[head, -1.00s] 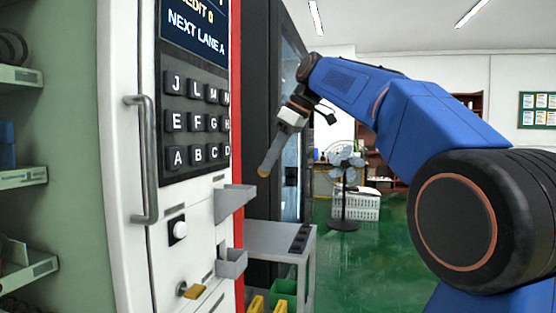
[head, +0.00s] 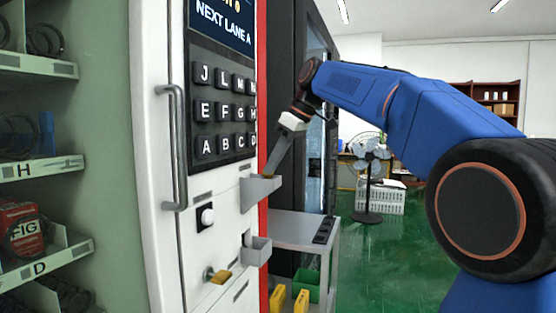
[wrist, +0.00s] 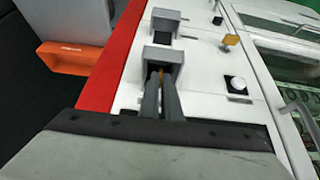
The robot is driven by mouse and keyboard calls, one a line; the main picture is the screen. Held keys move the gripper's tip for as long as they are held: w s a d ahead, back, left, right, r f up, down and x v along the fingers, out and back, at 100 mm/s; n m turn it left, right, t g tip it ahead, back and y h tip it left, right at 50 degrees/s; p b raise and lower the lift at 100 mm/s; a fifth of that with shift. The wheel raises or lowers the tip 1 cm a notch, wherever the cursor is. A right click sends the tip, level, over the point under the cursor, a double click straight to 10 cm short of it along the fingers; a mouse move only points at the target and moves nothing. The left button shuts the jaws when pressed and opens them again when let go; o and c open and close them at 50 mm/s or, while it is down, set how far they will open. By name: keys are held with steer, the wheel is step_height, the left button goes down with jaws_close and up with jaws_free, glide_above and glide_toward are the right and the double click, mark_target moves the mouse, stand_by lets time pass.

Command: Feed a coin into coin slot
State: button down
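The vending machine's white front panel (head: 165,140) fills the left middle of the head view. A grey upper tray (head: 261,190) juts from it, and a lower grey cup (head: 257,251) is below. My gripper (head: 268,176) points down at the upper tray, its tips at the tray's mouth. In the wrist view, the fingers (wrist: 162,82) reach the nearer grey tray (wrist: 166,54), with a small gold coin (wrist: 161,70) between them, mostly hidden. The gripper appears shut on it. I cannot tell which opening is the coin slot.
A letter keypad (head: 223,110) sits under a screen (head: 222,22) reading NEXT LANE A. A white button (head: 207,216) and gold knob (head: 220,277) are on the panel. A vertical handle (head: 176,150) stands left. A grey side table (head: 290,232) stands behind the trays.

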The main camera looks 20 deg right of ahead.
steer(key=shift+w+a+f, duration=0.15)
steer(key=shift+a+f, duration=0.05)
steer(key=c, duration=1.9)
jaws_free()
steer(key=v, duration=1.7)
steer(key=shift+d+r, duration=0.1)
